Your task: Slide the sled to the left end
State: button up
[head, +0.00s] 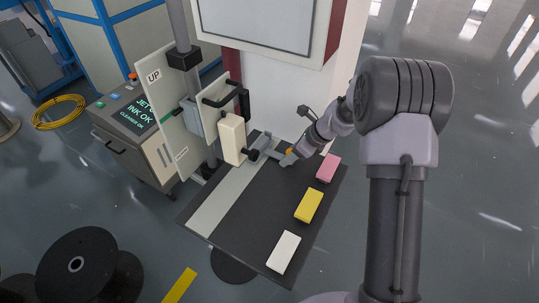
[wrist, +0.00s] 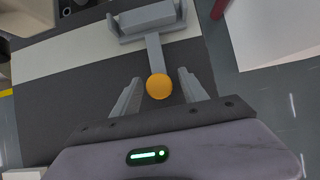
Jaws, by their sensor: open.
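The grey sled (head: 261,146) sits at the far end of the pale strip (head: 222,200) on the dark table. In the wrist view the sled (wrist: 147,21) is a grey cradle with upright ends. A grey bar runs from it to an orange ball knob (wrist: 159,87). My gripper (wrist: 160,78) is open, with one finger on each side of the knob and visible gaps between.
Pink (head: 328,168), yellow (head: 308,205) and white (head: 283,252) blocks lie along the table's right side. A cream block-shaped head (head: 232,139) on an upright post stands by the sled. The near part of the pale strip is clear.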

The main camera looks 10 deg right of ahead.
jog(key=shift+r, duration=0.1)
jog(key=shift+c, duration=0.2)
jog(key=c, duration=1)
jog(key=shift+s+a, duration=0.25)
jog(key=shift+s, duration=0.05)
jog(key=shift+c, duration=0.2)
jog(key=shift+s+a+b, duration=0.5)
jog(key=shift+s+a, duration=0.1)
jog(key=shift+s, duration=0.25)
jog(key=shift+s+a+b, duration=0.5)
jog(key=shift+s+a, duration=0.15)
jog(key=shift+s, duration=0.2)
jog(key=shift+s+a+b, duration=0.5)
jog(key=shift+s+a, duration=0.1)
jog(key=shift+s, duration=0.25)
jog(key=shift+s+a+b, duration=0.45)
jog(key=shift+s+a, duration=0.25)
jog(key=shift+s, duration=0.25)
jog(key=shift+s+a+b, duration=0.45)
jog(key=shift+s+a, duration=0.2)
jog(key=shift+s, duration=0.3)
jog(key=shift+s+a+b, duration=0.45)
jog(key=shift+s+a, duration=0.25)
jog(key=shift+s, duration=0.25)
